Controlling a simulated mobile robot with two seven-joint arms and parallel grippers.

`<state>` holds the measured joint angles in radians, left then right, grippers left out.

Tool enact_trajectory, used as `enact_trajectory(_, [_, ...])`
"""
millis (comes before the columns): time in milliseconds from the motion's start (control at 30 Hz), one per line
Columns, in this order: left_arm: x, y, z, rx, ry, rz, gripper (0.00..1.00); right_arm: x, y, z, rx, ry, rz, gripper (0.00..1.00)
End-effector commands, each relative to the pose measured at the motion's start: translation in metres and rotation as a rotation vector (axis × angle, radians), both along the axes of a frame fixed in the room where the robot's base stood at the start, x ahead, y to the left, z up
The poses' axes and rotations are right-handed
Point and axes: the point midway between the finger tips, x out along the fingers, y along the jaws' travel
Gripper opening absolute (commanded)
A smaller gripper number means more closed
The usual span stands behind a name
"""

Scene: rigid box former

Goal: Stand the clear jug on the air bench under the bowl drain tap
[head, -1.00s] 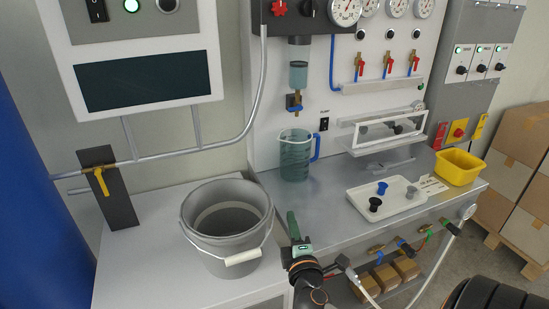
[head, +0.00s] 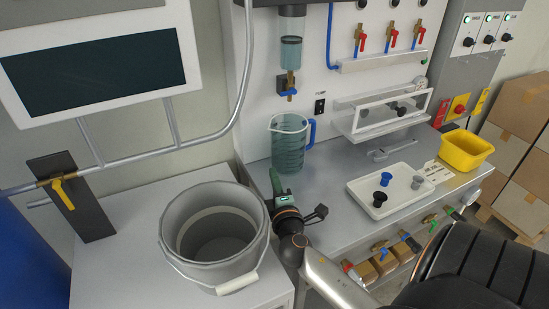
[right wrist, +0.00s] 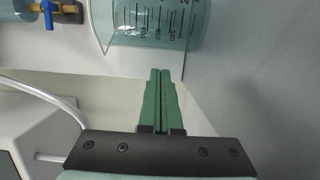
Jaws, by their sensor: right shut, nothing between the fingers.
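The clear jug (head: 289,146), tinted blue-green with a blue handle, stands upright on the grey air bench (head: 330,172) below the bowl. The bowl (head: 291,52) hangs on the panel, and its brass drain tap (head: 291,86) with a blue lever sits above the jug. My right gripper (head: 273,172) is in front of the jug, near the bench's left edge, shut and empty, apart from the jug. The right wrist view shows the green fingers (right wrist: 160,72) closed together, pointing at the marked jug wall (right wrist: 158,22). My left gripper is out of view.
A grey bucket (head: 172,262) stands on the white cabinet at left. A white tray (head: 352,190) with several small knobs, a clear-fronted stand (head: 355,126) and a yellow bin (head: 465,156) occupy the bench's right side. Bench surface between jug and tray is clear.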

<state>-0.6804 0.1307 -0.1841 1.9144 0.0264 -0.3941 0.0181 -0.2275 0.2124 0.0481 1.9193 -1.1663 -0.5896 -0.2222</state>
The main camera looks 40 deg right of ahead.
Motion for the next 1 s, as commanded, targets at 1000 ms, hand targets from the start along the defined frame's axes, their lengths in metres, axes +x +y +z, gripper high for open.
enact_trajectory(1000, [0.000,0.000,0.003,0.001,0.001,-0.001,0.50,0.052,-0.050,-0.001,-0.001,0.002,-0.002,0.00])
